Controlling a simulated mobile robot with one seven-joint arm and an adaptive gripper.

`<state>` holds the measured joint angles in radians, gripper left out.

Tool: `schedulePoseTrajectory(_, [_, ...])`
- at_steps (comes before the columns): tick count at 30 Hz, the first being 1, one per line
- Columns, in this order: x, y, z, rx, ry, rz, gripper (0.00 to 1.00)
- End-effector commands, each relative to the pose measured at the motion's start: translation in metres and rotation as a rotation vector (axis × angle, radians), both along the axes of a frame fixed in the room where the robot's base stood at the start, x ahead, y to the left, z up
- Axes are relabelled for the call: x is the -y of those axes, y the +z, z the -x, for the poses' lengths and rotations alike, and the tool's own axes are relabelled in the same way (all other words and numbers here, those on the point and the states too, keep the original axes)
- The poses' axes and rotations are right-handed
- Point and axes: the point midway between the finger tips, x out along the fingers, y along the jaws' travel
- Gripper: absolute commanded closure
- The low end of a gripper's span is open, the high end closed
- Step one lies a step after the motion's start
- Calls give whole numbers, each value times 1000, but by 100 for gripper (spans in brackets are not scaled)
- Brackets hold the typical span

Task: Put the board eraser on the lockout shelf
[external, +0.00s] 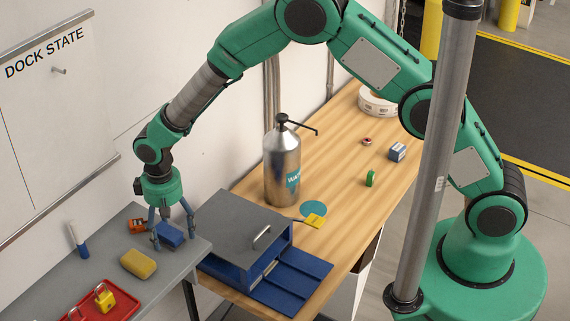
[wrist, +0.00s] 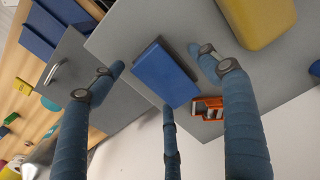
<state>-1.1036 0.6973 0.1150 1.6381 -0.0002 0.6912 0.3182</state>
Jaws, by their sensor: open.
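A blue block (external: 171,233), which looks like the board eraser, is on the grey shelf (external: 201,250) close to its edge. It also shows in the wrist view (wrist: 165,74), lying at an angle on the grey surface. My gripper (external: 173,240) points down over the block. In the wrist view its blue fingers (wrist: 160,78) are spread around the block, with gaps at the left and right. The gripper is open. The fingers hide part of the block in the external view.
Beside the block on the shelf are an orange item (external: 137,226), a yellow sponge-like block (external: 138,263), a blue-and-white marker (external: 78,240) and a red tray (external: 128,303) with padlocks. A grey-topped blue box (external: 232,225) and a metal pump bottle (external: 281,170) stand on the wooden bench.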

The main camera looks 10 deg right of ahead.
Motion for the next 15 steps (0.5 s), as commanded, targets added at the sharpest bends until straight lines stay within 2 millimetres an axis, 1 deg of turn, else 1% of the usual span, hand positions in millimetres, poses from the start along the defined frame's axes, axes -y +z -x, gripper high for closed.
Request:
schedulePoseTrajectory(5, [0,5,0,1,0,-1,24])
schedulePoseTrajectory(8, [0,12,0,1,0,-1,24])
schedulePoseTrajectory(11, [-1,23,0,1,0,-3,24])
schedulePoseTrajectory(15, [-1,44,0,1,0,-3,24])
